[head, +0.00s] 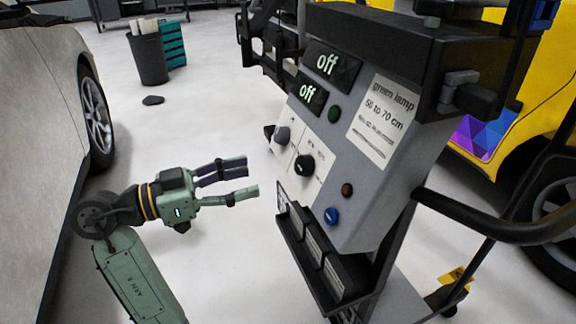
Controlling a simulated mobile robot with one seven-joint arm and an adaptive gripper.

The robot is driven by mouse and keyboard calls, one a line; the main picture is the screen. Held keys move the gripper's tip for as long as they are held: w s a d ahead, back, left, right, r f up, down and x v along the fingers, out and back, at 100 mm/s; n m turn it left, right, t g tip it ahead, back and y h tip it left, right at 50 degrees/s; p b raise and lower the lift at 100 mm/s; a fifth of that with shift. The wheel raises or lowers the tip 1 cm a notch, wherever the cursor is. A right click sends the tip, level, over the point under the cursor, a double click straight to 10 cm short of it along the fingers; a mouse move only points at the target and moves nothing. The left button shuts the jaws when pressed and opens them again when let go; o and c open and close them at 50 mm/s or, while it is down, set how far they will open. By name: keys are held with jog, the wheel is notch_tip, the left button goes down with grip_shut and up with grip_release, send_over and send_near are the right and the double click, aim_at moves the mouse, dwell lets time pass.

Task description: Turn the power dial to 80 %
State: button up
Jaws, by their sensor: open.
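The grey control box (372,182) has two dials on a white panel. One is a grey knob (283,136) at the upper left; the other is a black knob (304,165) at the lower right. The small print around them is unreadable, so I cannot tell which is the power dial or its setting. Two dark displays above them, an upper one (330,66) and a lower one (308,93), both read "off". My gripper (250,178) is open and empty, left of the box. Its fingers point right toward the dials, apparently without touching anything.
The box carries a green button (334,113), a red one (347,190), a blue one (331,215) and a "green lamp 50 to 70 cm" label (376,118). A dark tray (325,265) juts out below. A silver car (40,130) is left, a yellow vehicle (400,5) behind.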

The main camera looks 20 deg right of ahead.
aim_at(298, 166)
jog(key=d, duration=1)
jog(key=shift+w+r+p, duration=0.1)
jog(key=shift+p, duration=0.2)
jog(key=shift+c, duration=0.4)
jog(key=c, duration=1.1)
